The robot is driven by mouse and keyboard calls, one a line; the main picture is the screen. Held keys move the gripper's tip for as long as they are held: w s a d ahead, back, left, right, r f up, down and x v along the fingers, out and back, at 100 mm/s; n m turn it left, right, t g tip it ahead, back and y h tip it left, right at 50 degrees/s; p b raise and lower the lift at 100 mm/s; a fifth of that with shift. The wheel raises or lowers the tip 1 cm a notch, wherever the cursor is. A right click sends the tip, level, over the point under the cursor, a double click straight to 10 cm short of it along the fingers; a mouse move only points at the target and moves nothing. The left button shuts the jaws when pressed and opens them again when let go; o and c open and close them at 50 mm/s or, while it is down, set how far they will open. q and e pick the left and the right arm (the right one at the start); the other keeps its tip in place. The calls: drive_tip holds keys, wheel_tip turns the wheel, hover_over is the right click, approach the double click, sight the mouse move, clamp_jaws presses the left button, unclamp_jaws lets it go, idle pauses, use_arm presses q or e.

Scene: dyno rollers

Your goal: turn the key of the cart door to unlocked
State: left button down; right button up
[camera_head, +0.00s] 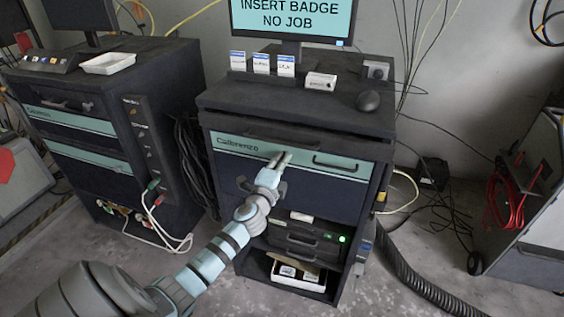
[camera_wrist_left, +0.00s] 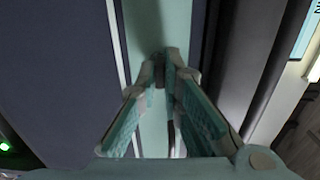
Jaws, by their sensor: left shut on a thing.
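The cart (camera_head: 270,205) stands in the middle of the head view, with a teal band (camera_head: 235,145) across a dark blue front. My left arm reaches up to this front, and my left gripper (camera_head: 282,158) is at the teal band, left of a dark bar handle (camera_head: 335,163). In the left wrist view the fingertips of my left gripper (camera_wrist_left: 164,62) are closed on a small dark piece, seemingly the key (camera_wrist_left: 160,74), against the teal band (camera_wrist_left: 150,20). The fingers hide most of it, so I cannot tell its turn angle. My right gripper is not in view.
On the cart top are a monitor (camera_head: 290,18), small boxes (camera_head: 261,63) and a mouse (camera_head: 368,101). A second cart (camera_head: 75,115) stands left. A ribbed hose (camera_head: 415,277) lies right.

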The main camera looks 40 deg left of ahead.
use_arm(q)
drive_tip(key=c, duration=1.7)
unclamp_jaws()
drive_tip(key=v, duration=1.2)
drive_tip(key=shift+w, duration=0.1)
